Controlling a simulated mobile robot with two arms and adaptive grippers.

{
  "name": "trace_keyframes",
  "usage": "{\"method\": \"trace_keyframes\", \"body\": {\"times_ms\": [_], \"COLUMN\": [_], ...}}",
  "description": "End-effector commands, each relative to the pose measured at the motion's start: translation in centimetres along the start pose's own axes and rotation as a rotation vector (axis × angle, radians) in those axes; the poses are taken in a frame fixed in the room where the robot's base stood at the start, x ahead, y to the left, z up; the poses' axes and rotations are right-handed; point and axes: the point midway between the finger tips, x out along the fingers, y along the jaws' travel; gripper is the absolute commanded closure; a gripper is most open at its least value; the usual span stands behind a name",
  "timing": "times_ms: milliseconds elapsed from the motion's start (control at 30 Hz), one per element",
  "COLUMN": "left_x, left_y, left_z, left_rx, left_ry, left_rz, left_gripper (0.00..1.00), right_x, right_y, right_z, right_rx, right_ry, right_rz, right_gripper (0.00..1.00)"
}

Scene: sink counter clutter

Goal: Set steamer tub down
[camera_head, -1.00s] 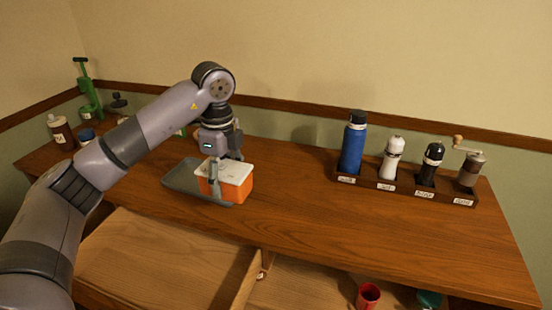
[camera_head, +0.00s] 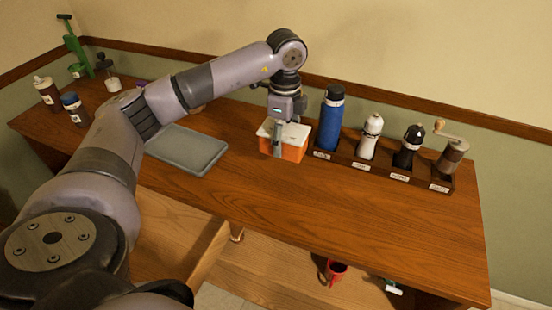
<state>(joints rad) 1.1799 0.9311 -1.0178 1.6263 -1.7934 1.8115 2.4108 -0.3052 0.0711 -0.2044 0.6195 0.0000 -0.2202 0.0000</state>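The steamer tub appears to be the orange box with a white lid (camera_head: 295,149). It is on or just above the wooden counter, beside the left end of the dark rack; I cannot tell whether its base touches the wood. My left gripper (camera_head: 278,145) comes down over it from above, with a finger against its near side, and is shut on it. The far finger is hidden. A grey tray (camera_head: 190,150) lies empty on the counter to the left of the tub. My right gripper is not in view.
A dark labelled rack (camera_head: 385,171) holds a blue bottle (camera_head: 329,120), a white mill (camera_head: 369,138), a black mill (camera_head: 408,148) and a grinder (camera_head: 452,155). Bottles (camera_head: 47,93) stand at the far left. The front counter is clear.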

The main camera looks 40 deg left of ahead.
Motion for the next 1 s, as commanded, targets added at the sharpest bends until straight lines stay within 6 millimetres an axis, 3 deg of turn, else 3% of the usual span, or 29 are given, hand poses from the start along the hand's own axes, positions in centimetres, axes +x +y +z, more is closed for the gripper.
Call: {"method": "trace_keyframes", "body": {"times_ms": [100, 300, 467, 700, 1000], "left_x": [3.1, 6.9, 8.1, 11.5, 12.1], "left_y": [0.1, 0.1, 0.0, 0.0, 0.0], "left_z": [0.1, 0.0, 0.0, 0.0, 0.0], "left_rx": [-0.001, 0.000, 0.000, 0.000, 0.000], "left_ry": [-0.002, 0.000, 0.000, -0.001, 0.001], "left_rz": [0.005, 0.002, 0.000, 0.002, -0.001], "left_gripper": [0.78, 0.78, 0.78, 0.78, 0.78], "right_x": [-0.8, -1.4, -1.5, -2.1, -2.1], "right_y": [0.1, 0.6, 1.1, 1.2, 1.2], "right_z": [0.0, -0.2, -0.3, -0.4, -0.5], "right_rx": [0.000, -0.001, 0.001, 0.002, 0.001], "right_ry": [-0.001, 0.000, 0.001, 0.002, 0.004], "right_rz": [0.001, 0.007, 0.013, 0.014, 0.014], "right_gripper": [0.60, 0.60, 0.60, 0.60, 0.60]}}
